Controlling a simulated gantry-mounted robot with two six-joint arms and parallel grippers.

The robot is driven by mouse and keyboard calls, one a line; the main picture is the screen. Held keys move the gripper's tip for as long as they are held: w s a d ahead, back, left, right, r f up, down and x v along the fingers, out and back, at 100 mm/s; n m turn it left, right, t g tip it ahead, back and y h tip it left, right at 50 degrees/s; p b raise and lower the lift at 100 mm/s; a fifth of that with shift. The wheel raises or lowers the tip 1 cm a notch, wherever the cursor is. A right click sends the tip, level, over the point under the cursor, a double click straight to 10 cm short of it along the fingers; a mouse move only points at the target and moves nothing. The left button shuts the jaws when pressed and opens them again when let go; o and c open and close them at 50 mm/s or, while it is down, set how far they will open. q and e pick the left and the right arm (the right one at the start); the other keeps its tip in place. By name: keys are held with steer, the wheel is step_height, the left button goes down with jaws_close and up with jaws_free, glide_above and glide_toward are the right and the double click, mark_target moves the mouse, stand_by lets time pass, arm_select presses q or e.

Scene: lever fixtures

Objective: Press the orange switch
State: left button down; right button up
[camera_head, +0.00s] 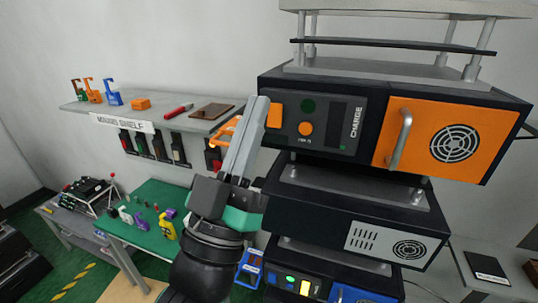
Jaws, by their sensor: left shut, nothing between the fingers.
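The upper unit of the rack has a dark front panel (341,122) marked CHARGE. An orange square piece (274,115) sits at the panel's left end, and a round orange button (305,129) sits right of it, below a round dark green one (308,106). I cannot tell which orange piece is the switch. My left gripper (260,104) is shut and empty, its fingers pointing up. Its tips show just left of the orange square; I cannot tell whether they touch it. My right gripper is out of view.
An orange door (435,140) with a grey handle is right of the panel. Below are a dark unit (350,225) and a unit with lit buttons (297,283). A wall shelf (165,113) with tools and a green-topped table (150,193) stand to the left.

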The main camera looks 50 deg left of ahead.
mark_target(274, 118)
arm_select(q)
steer(key=a+f+g+b, duration=0.1)
steer(key=f+b, duration=0.1)
steer(key=f, duration=0.5)
steer(key=a+f+g+y+b, duration=0.1)
steer(key=a+f+b, duration=0.1)
steer(key=f, duration=0.6)
steer(key=shift+a+g+y+b, duration=0.25)
steer(key=shift+g+y+b, duration=0.05)
steer(key=shift+b, duration=0.35)
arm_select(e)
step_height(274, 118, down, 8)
arm_select(q)
steer(key=shift+r, duration=0.1)
steer(key=p+x, duration=0.1)
steer(key=x, duration=0.3)
steer(key=f+p+x, duration=0.1)
steer(key=x, duration=0.3)
steer(key=w+a+p+x, duration=0.1)
steer(key=x, duration=0.3)
steer(key=shift+f+p, duration=0.35)
steer(key=shift+w+a+f, duration=0.1)
steer(key=shift+w+a, duration=0.1)
steer(key=shift+w, duration=0.2)
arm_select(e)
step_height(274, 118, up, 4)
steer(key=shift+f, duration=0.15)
